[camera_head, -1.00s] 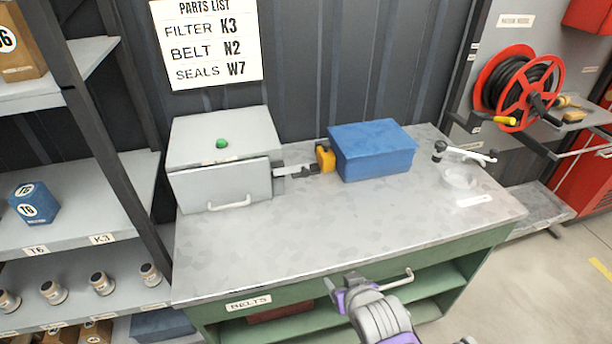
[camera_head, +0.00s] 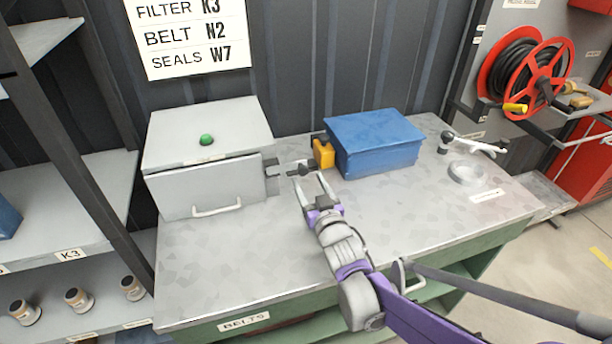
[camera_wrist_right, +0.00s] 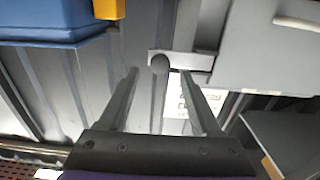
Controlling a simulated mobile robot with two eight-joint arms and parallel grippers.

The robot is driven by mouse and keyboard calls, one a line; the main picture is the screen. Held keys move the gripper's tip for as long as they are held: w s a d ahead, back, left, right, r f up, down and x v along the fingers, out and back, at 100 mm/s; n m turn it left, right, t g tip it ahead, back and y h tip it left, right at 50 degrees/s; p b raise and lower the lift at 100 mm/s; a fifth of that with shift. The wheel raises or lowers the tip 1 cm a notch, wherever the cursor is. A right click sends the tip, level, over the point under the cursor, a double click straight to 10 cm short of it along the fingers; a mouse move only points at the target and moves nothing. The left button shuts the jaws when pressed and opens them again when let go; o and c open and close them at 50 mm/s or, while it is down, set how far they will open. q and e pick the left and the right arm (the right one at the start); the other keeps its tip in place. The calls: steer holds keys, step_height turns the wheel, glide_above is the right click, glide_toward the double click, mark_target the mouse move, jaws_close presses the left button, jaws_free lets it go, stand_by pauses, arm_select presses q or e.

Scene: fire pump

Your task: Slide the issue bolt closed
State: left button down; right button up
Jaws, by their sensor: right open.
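The issue bolt (camera_head: 297,172) is a short grey bar with a dark knob at the right side of the grey metal box (camera_head: 205,185), which has a green button on top. In the right wrist view the bolt's round knob (camera_wrist_right: 160,64) and plate (camera_wrist_right: 195,61) appear beyond my fingers. My right gripper (camera_head: 312,183) is open, just in front of the bolt, its fingers pointing toward it. In the wrist view the knob lies between the two finger lines (camera_wrist_right: 158,74); I cannot tell whether it is touched. My left gripper is out of view.
A yellow block (camera_head: 323,154) and a blue box (camera_head: 374,144) stand right of the bolt. A clear ring-shaped dish (camera_head: 467,174) and a tap-like fitting (camera_head: 475,144) sit at the bench's right. The bench top (camera_head: 235,255) is clear in front.

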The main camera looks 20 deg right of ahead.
mark_target(304, 172)
steer(key=shift+w, duration=1.5)
steer(key=shift+c, duration=0.2)
jaws_close()
